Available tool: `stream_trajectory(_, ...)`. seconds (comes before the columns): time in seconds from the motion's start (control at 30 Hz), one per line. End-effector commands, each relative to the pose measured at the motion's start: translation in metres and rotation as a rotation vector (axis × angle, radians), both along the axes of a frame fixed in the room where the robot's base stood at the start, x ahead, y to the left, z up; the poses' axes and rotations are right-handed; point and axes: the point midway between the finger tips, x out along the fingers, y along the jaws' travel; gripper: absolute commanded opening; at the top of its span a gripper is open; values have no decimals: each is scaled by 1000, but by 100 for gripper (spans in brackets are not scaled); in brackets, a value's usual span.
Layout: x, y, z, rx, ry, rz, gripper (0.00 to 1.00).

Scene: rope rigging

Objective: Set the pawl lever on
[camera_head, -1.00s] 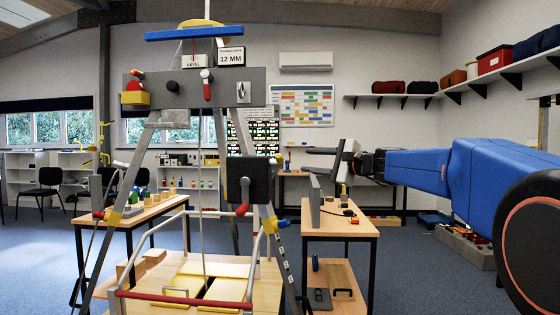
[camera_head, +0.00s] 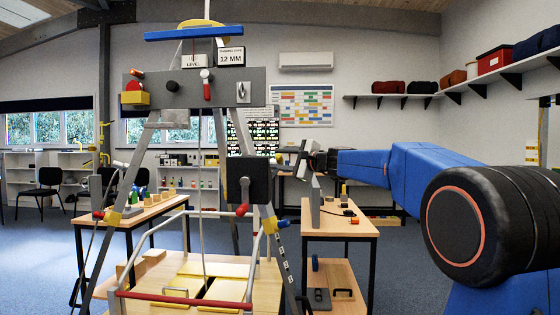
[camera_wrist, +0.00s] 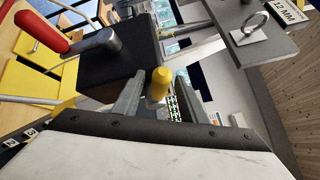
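A yellow knob (camera_wrist: 160,84), which looks like the tip of the pawl lever, stands out beside the black winch box (camera_wrist: 112,68) in the wrist view. In the head view the knob (camera_head: 279,158) shows small at the right of the winch box (camera_head: 248,181). My gripper (camera_wrist: 160,82) is open, with one finger on each side of the knob in the wrist view. A small gap shows on both sides, so I see no grip; the depth between them is hard to tell. In the head view my gripper (camera_head: 284,157) reaches in from the right. The lever's shaft is hidden.
The red crank handle (camera_head: 242,209) hangs below the winch box. The grey headboard (camera_head: 190,89) with several controls spans the frame above. A workbench (camera_head: 340,228) with an upright grey plate (camera_head: 315,201) stands under my arm.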

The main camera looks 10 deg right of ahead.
Motion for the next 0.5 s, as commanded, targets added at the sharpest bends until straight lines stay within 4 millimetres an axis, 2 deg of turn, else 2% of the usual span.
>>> stream_trajectory(0.27,1,1,0,0,0,0,38)
stream_trajectory(0.43,1,1,0,0,0,0,0)
stream_trajectory(0.5,1,1,0,0,1,0,0)
